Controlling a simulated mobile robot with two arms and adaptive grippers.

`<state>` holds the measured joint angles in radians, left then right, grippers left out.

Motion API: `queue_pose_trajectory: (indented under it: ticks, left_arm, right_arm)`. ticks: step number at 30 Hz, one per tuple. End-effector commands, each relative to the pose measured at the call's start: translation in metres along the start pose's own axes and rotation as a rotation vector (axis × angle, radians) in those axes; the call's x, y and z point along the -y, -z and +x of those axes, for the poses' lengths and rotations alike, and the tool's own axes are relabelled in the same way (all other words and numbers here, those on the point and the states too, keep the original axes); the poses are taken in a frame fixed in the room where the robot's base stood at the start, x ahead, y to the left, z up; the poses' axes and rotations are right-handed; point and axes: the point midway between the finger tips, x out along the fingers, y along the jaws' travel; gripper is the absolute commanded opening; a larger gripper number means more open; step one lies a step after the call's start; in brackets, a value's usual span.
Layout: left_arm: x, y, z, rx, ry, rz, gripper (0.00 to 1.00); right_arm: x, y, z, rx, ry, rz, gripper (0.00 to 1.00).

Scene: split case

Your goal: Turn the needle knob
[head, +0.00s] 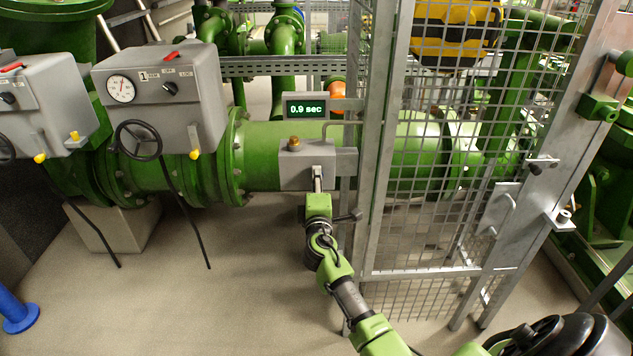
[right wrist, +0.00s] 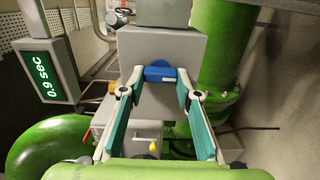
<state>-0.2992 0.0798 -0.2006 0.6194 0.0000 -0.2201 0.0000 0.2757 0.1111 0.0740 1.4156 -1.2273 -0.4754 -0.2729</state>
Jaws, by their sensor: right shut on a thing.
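A grey box (head: 307,165) sits at the front of the large green pipe, with a brass-coloured knob (head: 293,143) on top. My right gripper (head: 318,172) is up against the lower front of this box. In the right wrist view, a small blue knob (right wrist: 160,72) sticks out of the box face, between the two fingertips of my right gripper (right wrist: 160,76). The fingers are shut on it from both sides. In the head view the gripper hides the blue knob. My left gripper is not in view.
A mesh gate (head: 375,200) stands close right of my right arm. Grey control boxes (head: 160,95) with a gauge and handwheel are at left. The floor at left is mostly clear.

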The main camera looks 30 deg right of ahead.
Motion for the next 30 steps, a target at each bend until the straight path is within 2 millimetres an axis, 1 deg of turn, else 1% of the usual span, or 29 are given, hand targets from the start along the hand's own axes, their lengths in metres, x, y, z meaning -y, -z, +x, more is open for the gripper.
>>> queue_pose_trajectory:
  ticks: [1, 14, 15, 16, 17, 26, 30]
  left_arm:
    - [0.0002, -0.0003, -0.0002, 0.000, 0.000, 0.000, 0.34]
    - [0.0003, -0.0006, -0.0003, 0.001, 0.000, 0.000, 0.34]
    - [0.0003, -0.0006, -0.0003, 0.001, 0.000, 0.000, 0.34]
    - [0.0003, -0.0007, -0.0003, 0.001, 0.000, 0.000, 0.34]
    - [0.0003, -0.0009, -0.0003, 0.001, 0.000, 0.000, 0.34]
    - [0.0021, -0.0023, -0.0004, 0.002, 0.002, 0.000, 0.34]
    - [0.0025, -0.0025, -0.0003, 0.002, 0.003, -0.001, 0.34]
  right_arm:
    - [-0.0024, -0.0017, 0.0012, 0.003, -0.004, -0.006, 0.09]
    - [-0.0031, -0.0020, 0.0014, 0.004, -0.005, -0.014, 0.09]
    - [-0.0031, -0.0020, 0.0015, 0.004, -0.005, -0.014, 0.35]
    - [-0.0032, -0.0020, 0.0015, 0.004, -0.005, -0.014, 0.43]
    - [-0.0031, -0.0019, 0.0015, 0.003, -0.005, -0.014, 0.47]
    - [-0.0012, -0.0008, 0.0004, 0.001, -0.002, -0.013, 0.47]
    - [-0.0005, -0.0002, -0.0065, 0.000, -0.002, -0.013, 0.47]
